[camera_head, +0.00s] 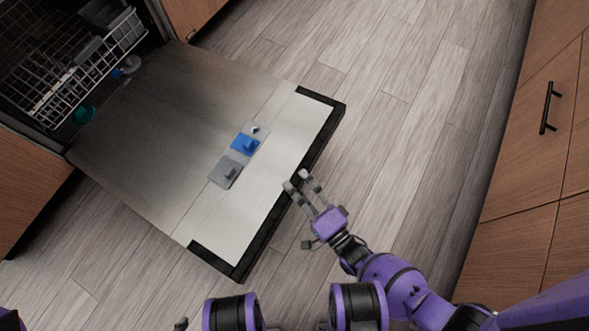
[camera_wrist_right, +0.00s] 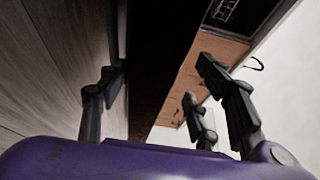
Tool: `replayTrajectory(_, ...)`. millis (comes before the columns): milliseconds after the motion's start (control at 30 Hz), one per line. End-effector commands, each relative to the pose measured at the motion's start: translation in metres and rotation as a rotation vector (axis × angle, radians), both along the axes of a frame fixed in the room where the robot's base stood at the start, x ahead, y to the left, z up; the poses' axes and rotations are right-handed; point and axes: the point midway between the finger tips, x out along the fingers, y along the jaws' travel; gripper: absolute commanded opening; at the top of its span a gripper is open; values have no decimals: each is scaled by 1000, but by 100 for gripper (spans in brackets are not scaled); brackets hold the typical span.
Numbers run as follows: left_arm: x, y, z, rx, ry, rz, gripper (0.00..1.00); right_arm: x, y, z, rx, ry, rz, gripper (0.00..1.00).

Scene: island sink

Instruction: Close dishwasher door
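The dishwasher door (camera_head: 150,120) is open and folded down, its inner face up, with a black outer edge (camera_head: 322,145). My right gripper (camera_head: 298,182) is at the middle of that outer edge, its fingers apart and nothing seen held between them. The fingertips overlap the edge in the head view; I cannot tell whether they touch it. In the right wrist view the fingers (camera_wrist_right: 165,85) are spread, with a dark band between them, probably the door's edge. I cannot make out my left gripper.
The dishwasher's white rack (camera_head: 75,75) shows at the upper left. Wooden cabinets stand beside it, and a wooden drawer front (camera_head: 540,130) with a black handle (camera_head: 549,108) is on the right. The wooden floor (camera_head: 420,110) between is clear.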

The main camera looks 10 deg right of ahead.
Motion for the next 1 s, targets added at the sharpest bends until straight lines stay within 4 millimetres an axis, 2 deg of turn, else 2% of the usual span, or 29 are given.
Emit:
replayTrajectory(100,0,0,0,0,1,1,63,-24,-14,-1,-2,3,1,58)
replayTrajectory(300,-1,-1,0,-1,2,2,63,-59,-36,-1,-2,3,1,58)
replayTrajectory(500,-1,-1,0,-1,2,2,63,-81,-48,0,2,1,2,58)
replayTrajectory(1000,-1,-1,0,-1,2,3,63,-86,-51,0,2,0,2,58)
